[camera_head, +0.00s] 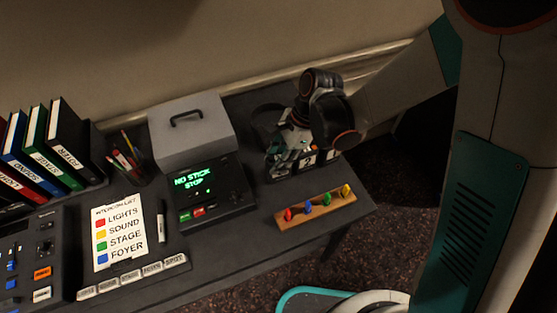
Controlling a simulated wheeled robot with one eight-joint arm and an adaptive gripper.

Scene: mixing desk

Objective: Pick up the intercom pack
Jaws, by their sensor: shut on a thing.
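My gripper (287,151) reaches down from the right over the back right part of the desk. It is shut on a dark intercom pack (283,170), which it mostly hides. Beside it, a dark pack with a white "?" label (308,159) stands close to the fingers. Another dark pack (331,153) shows to its right, partly under my wrist. I cannot tell whether the held pack is clear of the desk.
A wooden strip with coloured pegs (318,205) lies in front of the packs. A lit console (205,190) and a grey box with a handle (190,130) stand left. A dark headset band (265,107) is behind. The "Intercom list" sheet (118,255) and marker (161,222) lie further left.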

